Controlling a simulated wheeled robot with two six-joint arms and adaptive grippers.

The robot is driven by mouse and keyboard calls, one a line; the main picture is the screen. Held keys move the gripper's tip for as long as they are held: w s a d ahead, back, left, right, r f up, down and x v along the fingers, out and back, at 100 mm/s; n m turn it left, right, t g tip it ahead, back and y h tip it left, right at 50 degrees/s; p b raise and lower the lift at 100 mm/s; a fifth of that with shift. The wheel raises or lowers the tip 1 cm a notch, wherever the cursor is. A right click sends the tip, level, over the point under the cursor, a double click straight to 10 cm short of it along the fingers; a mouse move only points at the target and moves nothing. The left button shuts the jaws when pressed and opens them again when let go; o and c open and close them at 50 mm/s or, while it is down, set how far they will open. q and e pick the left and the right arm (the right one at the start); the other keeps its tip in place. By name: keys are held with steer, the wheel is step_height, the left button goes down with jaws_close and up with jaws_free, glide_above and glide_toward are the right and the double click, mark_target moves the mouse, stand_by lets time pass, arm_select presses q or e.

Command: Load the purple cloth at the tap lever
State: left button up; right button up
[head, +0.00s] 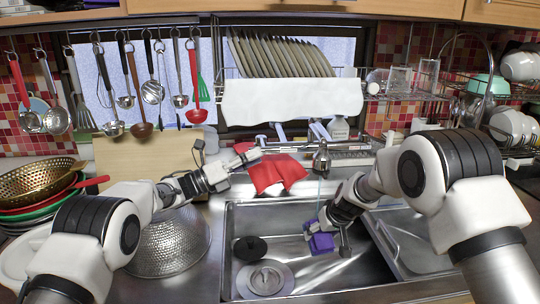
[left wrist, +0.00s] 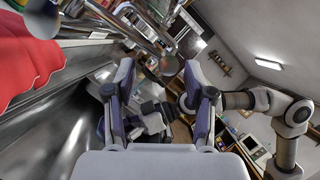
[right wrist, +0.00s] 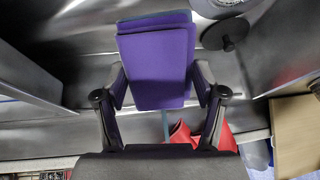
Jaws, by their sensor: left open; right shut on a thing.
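The purple cloth (head: 320,243) is a folded block, held low over the sink by my right gripper (head: 326,238). In the right wrist view the purple cloth (right wrist: 155,62) sits between the two fingers of my right gripper (right wrist: 160,84). The metal tap (head: 321,160) stands behind the sink, above and apart from the cloth; its lever is too small to make out surely. My left gripper (head: 240,163) is open beside a red cloth (head: 277,174) behind the sink. In the left wrist view the fingers of my left gripper (left wrist: 158,92) are apart with nothing between them.
The sink (head: 229,225) holds a round drain cover (head: 265,279) and a dark round piece (head: 250,249). A metal colander (head: 170,243) stands left of it. A dish rack with plates (head: 280,57) and a white cloth (head: 290,100) hangs above. Utensils hang at upper left.

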mark_target(268, 151)
arm_select(q)
steer(key=x, duration=0.4)
steer(key=shift+d+r, duration=0.1)
steer(key=shift+d, duration=0.2)
steer(key=shift+a, duration=0.1)
steer(key=shift+s+r, duration=0.1)
jaws_close()
